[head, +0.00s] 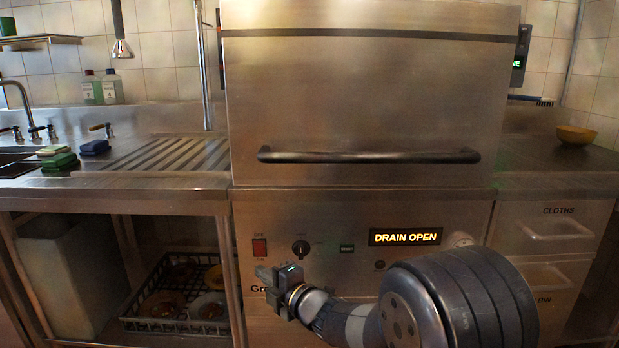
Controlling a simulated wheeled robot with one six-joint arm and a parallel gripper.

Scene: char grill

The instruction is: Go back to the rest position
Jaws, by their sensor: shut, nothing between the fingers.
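My gripper (268,276) is in front of the lower control panel of the steel machine (360,110), below the red switch (260,248) and the black knob (300,248). It is shut and holds nothing. My arm reaches in from the lower right and covers part of the panel. I cannot tell whether the fingertips touch the panel. The display (405,237) reads "DRAIN OPEN". The machine's large front hood is down, with a dark bar handle (370,156) across it.
A black rack (140,326) with several dishes stands on the low shelf at left. A sink, sponges (95,147) and two bottles (112,87) are on the left counter. Drawers (552,228) are at right, with a yellow bowl (576,134) on the counter above.

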